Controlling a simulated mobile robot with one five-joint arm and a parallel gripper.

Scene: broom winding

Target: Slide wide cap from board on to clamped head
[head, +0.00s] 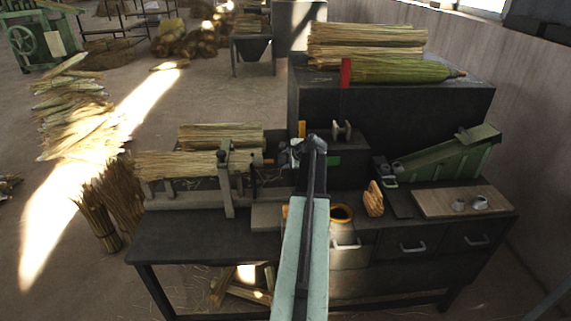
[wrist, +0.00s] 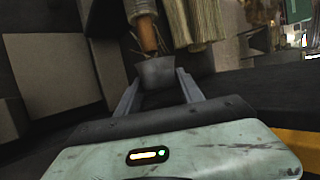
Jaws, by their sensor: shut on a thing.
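My gripper (head: 297,152) is shut on a grey cap (wrist: 157,73), which sits between the two fingertips (wrist: 157,80) in the wrist view. The cap looks wider at one end. Just beyond it is the brown wooden handle end (wrist: 148,36) of the clamped head; I cannot tell whether the handle tip is inside the cap or only in line with it. The clamped straw head (head: 185,164) lies across the bench in the clamp (head: 226,180); its straw (wrist: 205,18) shows in the wrist view. The board (head: 435,202) at right holds two small pale caps (head: 459,204) (head: 480,202).
A green sloped device (head: 440,158) stands behind the board. An orange ring (head: 341,213) and a tan glove-like item (head: 374,199) lie right of my arm. Straw bundles (head: 368,42) lie on the raised cabinet. The bench's front left top (head: 180,240) is clear.

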